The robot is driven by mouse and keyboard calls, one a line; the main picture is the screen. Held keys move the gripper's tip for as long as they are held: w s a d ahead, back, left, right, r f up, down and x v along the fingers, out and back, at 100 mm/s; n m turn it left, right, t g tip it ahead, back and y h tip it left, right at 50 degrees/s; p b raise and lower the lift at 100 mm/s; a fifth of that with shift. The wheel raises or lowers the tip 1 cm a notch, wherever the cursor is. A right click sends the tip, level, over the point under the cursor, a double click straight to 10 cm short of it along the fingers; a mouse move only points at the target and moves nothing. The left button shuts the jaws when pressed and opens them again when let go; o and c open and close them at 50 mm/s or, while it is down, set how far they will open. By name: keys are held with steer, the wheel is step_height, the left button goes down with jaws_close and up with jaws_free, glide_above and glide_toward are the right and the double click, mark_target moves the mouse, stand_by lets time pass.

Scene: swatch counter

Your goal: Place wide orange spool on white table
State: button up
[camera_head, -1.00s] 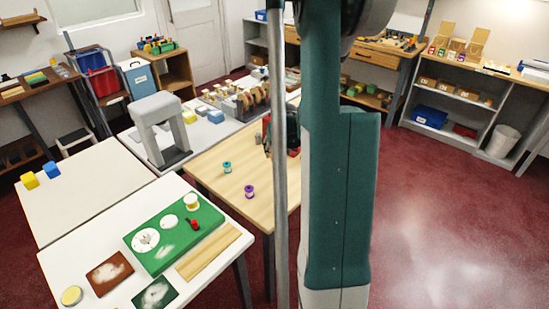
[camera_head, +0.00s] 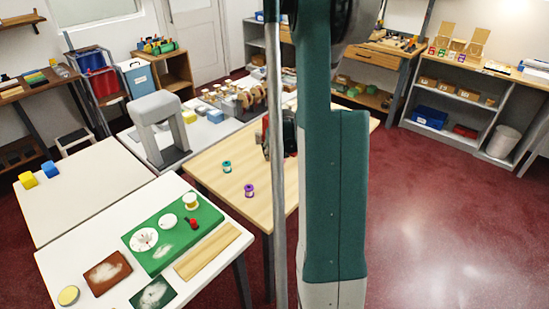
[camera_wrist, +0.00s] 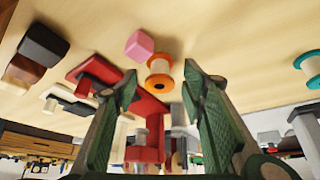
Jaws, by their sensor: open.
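In the wrist view, the orange spool (camera_wrist: 160,76) stands on the pale wooden table, showing its orange flange and dark centre hole. My gripper (camera_wrist: 161,88) is open, with one green finger on each side of the spool; I cannot tell whether either touches it. In the head view, my arm hides the orange spool, and part of my gripper (camera_head: 265,140) shows beside it over the wooden table (camera_head: 215,165). A white table (camera_head: 215,262) stands at front left, and another pale white table (camera_head: 80,205) stands behind it.
A pink block (camera_wrist: 140,45) is close to the spool, with a red stand (camera_wrist: 92,72) to the left. A teal spool (camera_head: 227,167) and a purple spool (camera_head: 249,190) stand on the wooden table. A green board (camera_head: 170,262) covers part of the front white table.

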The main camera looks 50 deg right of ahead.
steer(key=shift+w+f, duration=0.1)
steer(key=shift+f, duration=0.05)
steer(key=shift+c, duration=0.3)
steer(key=c, duration=0.8)
